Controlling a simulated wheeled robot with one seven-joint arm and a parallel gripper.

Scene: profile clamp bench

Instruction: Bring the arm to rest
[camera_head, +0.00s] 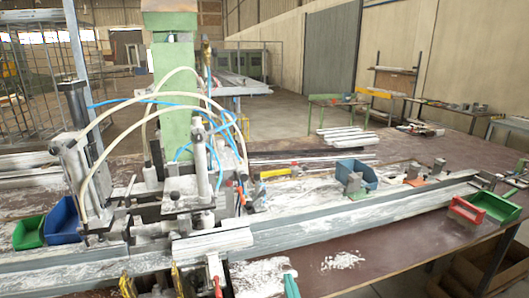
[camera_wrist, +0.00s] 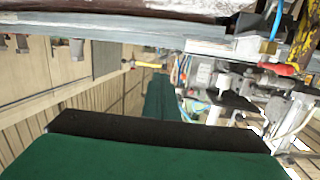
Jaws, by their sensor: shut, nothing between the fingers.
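A long grey profile (camera_head: 350,215) runs along the bench. Blue bins (camera_head: 62,222) and (camera_head: 357,174), a green bin (camera_head: 28,233) and a red bin (camera_head: 467,209) sit on it. Yellow-handled tools (camera_head: 127,285) are at the near edge. Floor behind the bench (camera_head: 275,125) is open.

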